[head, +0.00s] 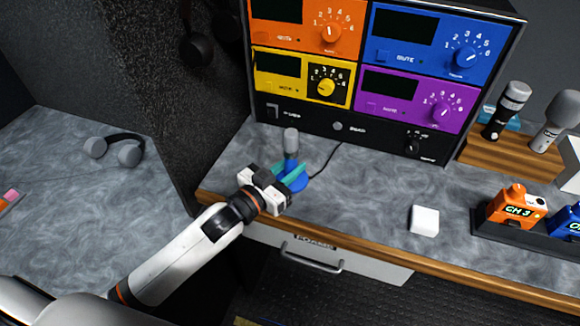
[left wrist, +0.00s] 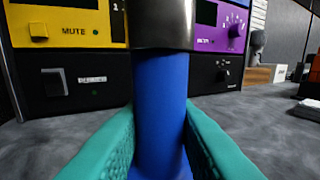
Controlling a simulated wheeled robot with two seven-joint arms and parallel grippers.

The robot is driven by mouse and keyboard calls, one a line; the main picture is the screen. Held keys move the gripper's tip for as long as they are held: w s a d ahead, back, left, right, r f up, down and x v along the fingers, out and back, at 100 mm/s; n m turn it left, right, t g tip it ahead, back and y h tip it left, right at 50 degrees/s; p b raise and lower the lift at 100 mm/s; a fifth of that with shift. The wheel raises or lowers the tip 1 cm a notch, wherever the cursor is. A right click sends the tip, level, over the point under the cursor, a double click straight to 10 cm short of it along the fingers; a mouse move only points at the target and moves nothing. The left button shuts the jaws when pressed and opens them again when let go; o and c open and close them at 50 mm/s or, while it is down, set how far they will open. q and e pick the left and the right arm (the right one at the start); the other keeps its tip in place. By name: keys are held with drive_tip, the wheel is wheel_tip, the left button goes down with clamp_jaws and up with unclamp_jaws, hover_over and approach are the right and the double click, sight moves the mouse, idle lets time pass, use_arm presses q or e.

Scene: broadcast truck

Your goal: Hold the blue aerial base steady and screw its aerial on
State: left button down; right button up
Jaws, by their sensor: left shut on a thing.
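The blue aerial base (head: 297,184) stands upright on the worktop below the radio rack, with a round foot and a post. The post also fills the middle of the left wrist view (left wrist: 160,105). A grey metal cylinder (head: 291,140) sits on top of the post; its lower part also shows in the left wrist view (left wrist: 160,22). I cannot tell whether this is the aerial or part of the base. My left gripper (head: 288,172) is shut on the post, with its teal fingers on either side. My right gripper is not in view.
A rack of coloured radio panels (head: 360,70) stands behind the base. A dark cable (head: 328,158) lies near it. A small white block (head: 425,220) lies on the worktop to the right. Orange and blue packs (head: 517,208) stand at far right, microphones (head: 507,110) behind. Headphones (head: 118,146) lie left.

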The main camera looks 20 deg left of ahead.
use_arm(q)
drive_tip(key=shift+r, duration=0.1)
drive_tip(key=shift+f+b, duration=0.3)
drive_tip(key=shift+f, duration=0.4)
drive_tip(key=c, duration=1.1)
unclamp_jaws()
drive_tip(key=shift+f, duration=0.1)
drive_tip(key=shift+s, duration=0.15)
drive_tip(key=b+v, duration=0.1)
drive_tip(key=v, duration=1.1)
